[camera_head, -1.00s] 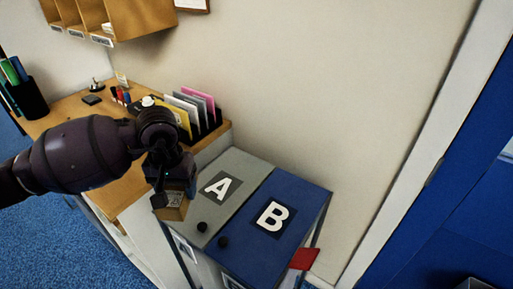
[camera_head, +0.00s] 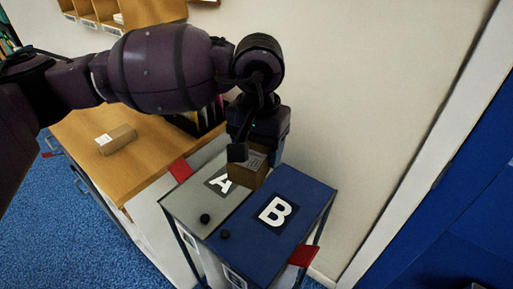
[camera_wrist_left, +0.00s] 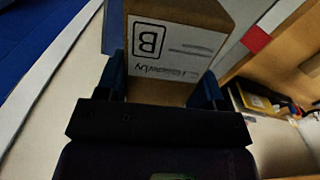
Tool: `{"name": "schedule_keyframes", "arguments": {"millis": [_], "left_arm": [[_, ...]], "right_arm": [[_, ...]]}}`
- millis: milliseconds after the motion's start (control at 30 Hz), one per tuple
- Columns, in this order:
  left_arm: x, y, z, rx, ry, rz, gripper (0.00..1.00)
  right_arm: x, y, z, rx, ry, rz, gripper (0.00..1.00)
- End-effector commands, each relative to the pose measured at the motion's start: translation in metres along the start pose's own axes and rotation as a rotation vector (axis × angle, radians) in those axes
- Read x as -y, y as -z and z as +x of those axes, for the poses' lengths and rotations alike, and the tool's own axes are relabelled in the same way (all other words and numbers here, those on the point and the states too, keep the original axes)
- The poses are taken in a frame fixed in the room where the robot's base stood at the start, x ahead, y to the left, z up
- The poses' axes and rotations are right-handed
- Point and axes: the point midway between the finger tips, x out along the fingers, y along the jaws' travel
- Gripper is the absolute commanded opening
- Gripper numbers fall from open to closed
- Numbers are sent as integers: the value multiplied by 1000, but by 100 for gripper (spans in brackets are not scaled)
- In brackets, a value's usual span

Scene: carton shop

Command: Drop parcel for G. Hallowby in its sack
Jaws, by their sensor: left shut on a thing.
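My left gripper (camera_head: 250,150) is shut on a small brown parcel (camera_head: 247,173) and points down over the lids. In the left wrist view the parcel (camera_wrist_left: 180,50) sits between the fingers (camera_wrist_left: 162,85); its white label shows a boxed B and upside-down writing that seems to end in "llowby". The grey lid marked A (camera_head: 196,188) and the blue lid marked B (camera_head: 303,196) lie side by side, both closed, each with a black knob. The parcel hangs over the back of A near the B edge. The sacks' insides are hidden. My right gripper is out of view.
Another brown parcel (camera_head: 117,139) lies on the wooden desk (camera_head: 85,125) at left. A red tab (camera_head: 303,255) sticks out at B's right side, another (camera_head: 180,171) by A. A wall stands behind the lids; blue floor (camera_head: 75,215) is open at front left.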

Motion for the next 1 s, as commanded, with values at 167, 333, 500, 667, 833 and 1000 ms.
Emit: {"name": "schedule_keyframes", "arguments": {"millis": [167,333,500,667,833,1000], "left_arm": [[-2,10,7,1,-1,0,33],[-5,24,16,2,-2,-1,33],[-7,36,24,1,-2,-2,33],[-8,44,28,0,-1,-1,33],[-9,47,29,0,-1,-1,33],[-9,48,29,0,-1,-1,33]], "right_arm": [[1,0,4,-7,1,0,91],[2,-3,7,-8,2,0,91],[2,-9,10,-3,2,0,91],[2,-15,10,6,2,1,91],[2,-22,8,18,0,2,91],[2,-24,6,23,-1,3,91]]}}
